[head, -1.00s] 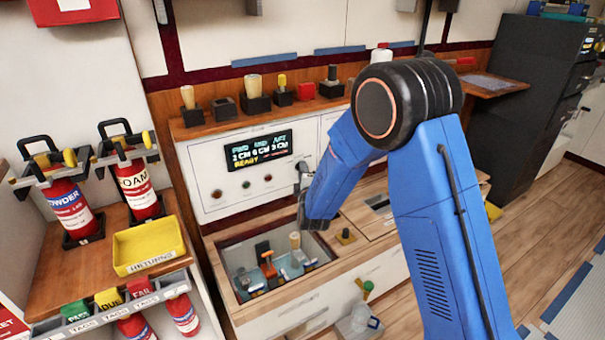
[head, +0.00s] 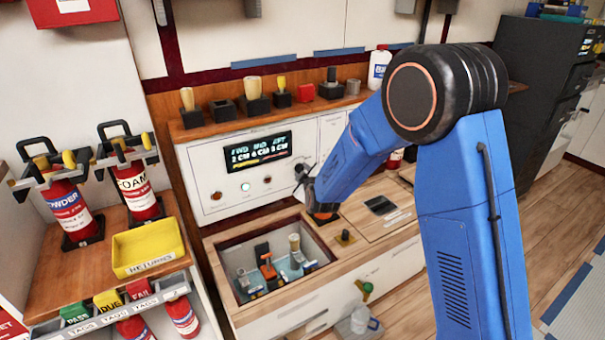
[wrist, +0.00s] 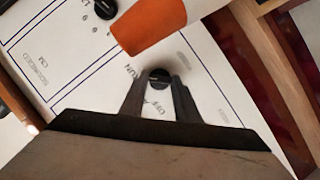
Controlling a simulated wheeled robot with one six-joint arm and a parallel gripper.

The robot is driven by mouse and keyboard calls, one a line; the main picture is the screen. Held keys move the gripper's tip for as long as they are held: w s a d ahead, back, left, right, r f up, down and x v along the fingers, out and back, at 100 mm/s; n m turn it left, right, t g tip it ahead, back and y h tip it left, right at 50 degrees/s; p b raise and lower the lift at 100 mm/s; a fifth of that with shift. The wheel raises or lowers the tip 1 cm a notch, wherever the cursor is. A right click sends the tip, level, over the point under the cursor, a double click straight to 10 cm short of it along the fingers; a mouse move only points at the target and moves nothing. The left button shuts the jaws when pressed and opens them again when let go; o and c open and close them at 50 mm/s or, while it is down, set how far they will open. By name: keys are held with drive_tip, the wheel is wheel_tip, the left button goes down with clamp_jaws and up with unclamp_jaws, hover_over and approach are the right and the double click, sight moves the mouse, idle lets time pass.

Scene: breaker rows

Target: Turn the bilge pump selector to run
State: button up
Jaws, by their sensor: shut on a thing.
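The bilge pump selector is a small black knob (wrist: 159,78) on a white panel in the wrist view. The word OFF is printed near it, and another label, probably RUN, is beside it; I cannot read which way the knob points. My gripper (wrist: 159,88) has its two fingers shut around the knob. In the head view my gripper (head: 303,186) is at the right part of the white control panel (head: 205,165), and my arm hides much of that area. The panel's display (head: 258,150) is lit, and the middle lamp (head: 245,187) glows pale cyan.
An orange object (wrist: 150,25) stands close to the fingers in the wrist view. Another black knob (wrist: 105,8) is beyond it. Below the panel is an open bin (head: 230,300) with several tools. A shelf with handles runs above. A yellow tray (head: 150,245) is at left.

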idle(0.5)
drive_tip(key=o, duration=1)
drive_tip(key=v, duration=1.7)
drive_tip(key=shift+s, duration=0.2)
